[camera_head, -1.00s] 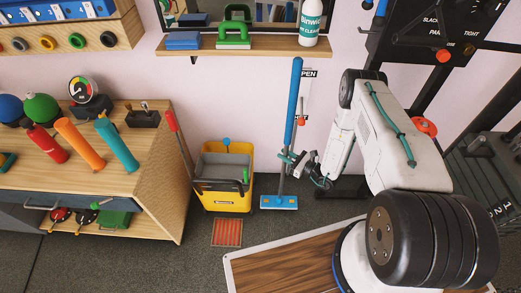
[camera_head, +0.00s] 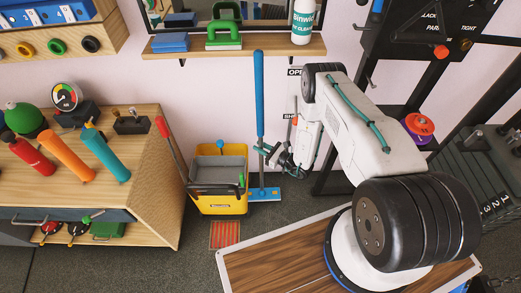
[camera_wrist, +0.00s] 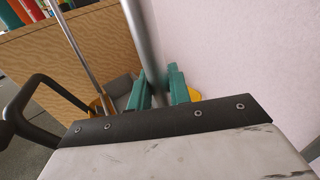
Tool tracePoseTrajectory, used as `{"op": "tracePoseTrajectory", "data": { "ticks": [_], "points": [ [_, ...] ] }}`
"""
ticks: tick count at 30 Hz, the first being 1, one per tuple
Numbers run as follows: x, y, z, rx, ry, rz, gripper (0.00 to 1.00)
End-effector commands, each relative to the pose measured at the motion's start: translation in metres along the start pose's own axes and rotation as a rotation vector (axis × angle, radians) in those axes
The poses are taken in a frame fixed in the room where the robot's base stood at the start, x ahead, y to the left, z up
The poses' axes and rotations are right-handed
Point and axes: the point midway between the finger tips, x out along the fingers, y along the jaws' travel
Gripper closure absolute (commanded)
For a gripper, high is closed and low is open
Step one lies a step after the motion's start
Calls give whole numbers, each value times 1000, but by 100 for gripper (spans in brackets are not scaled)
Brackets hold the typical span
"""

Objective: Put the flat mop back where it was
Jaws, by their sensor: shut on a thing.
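The flat mop has a long blue handle (camera_head: 259,95), a grey lower pole and a flat blue head (camera_head: 265,194). It stands nearly upright just right of the yellow mop bucket (camera_head: 220,205). My gripper (camera_head: 266,151) is shut on the grey pole below the blue handle. In the wrist view the teal fingers (camera_wrist: 160,92) sit on either side of the grey pole (camera_wrist: 147,45). The head is at about floor level; I cannot tell whether it touches the floor.
A wooden workbench (camera_head: 150,215) stands left of the bucket. A wall shelf (camera_head: 170,46) is above. A red floor grate (camera_head: 225,234) lies before the bucket, and a wood-topped platform (camera_head: 285,255) is in front. A dark rack (camera_head: 400,100) stands at the right.

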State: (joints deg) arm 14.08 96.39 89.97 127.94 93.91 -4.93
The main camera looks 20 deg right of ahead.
Motion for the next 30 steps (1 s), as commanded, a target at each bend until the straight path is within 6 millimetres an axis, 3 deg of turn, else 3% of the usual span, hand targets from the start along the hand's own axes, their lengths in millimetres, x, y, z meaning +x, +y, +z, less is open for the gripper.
{"op": "tracePoseTrajectory", "data": {
  "ticks": [8,19,20,22,30],
  "points": [
    [4,4,-20,-3,-2,7,100],
    [4,4,-23,-2,-3,7,100],
    [4,4,-24,-2,-1,7,78],
    [4,4,-24,-2,-1,7,59],
    [4,4,-23,-2,-1,7,59]
  ]
}}
